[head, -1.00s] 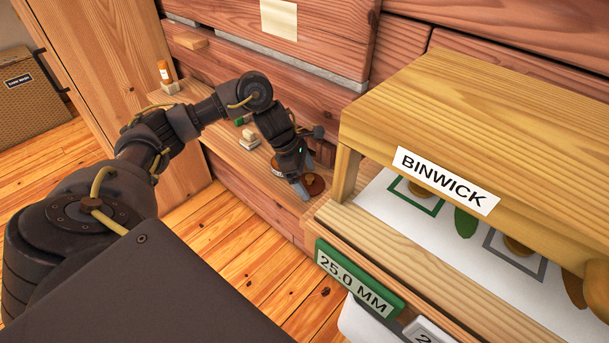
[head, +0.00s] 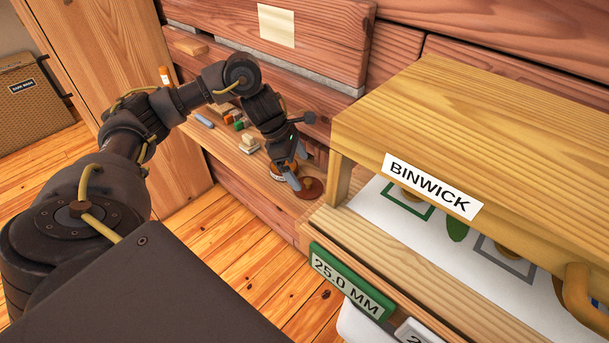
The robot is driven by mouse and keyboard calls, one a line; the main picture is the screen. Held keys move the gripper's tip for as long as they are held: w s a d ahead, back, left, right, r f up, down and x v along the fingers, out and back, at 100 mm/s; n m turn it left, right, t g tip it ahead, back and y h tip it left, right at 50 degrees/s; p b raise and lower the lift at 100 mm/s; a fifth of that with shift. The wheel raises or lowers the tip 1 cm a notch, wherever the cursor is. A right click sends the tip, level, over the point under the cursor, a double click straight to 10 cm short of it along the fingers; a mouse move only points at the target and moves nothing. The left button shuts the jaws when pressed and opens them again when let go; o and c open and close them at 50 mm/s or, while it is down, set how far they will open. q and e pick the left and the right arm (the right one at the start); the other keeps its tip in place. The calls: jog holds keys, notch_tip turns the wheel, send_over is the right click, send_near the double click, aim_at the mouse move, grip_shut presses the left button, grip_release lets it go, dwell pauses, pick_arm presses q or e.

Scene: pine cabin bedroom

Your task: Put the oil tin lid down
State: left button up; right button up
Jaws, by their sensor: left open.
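A round reddish-brown disc (head: 312,188), which looks like the oil tin lid, lies on the wooden ledge left of the BINWICK stand. My left gripper (head: 291,179) is open, pointing down just left of the disc. Its fingers overlap the disc's edge in the picture, and I cannot tell whether they touch it. A small orange and white thing (head: 274,173), perhaps the tin, shows partly behind the fingers; most of it is hidden. My right gripper is not in view.
The BINWICK stand (head: 470,120) rises close on the right. Small blocks (head: 249,145), a blue piece (head: 204,121) and an orange-topped bottle (head: 166,77) are on the ledge (head: 222,143) to the left. A plank wall stands behind. The floor in front is clear.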

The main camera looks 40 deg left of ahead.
pick_arm(q)
jog(key=p+v, duration=0.1)
jog(key=v, duration=0.5)
jog(key=shift+r, duration=0.2)
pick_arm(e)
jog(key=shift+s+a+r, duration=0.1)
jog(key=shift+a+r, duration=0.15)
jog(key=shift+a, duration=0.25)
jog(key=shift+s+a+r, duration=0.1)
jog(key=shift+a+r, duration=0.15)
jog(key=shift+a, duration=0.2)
pick_arm(q)
jog(key=shift+s+a, duration=0.1)
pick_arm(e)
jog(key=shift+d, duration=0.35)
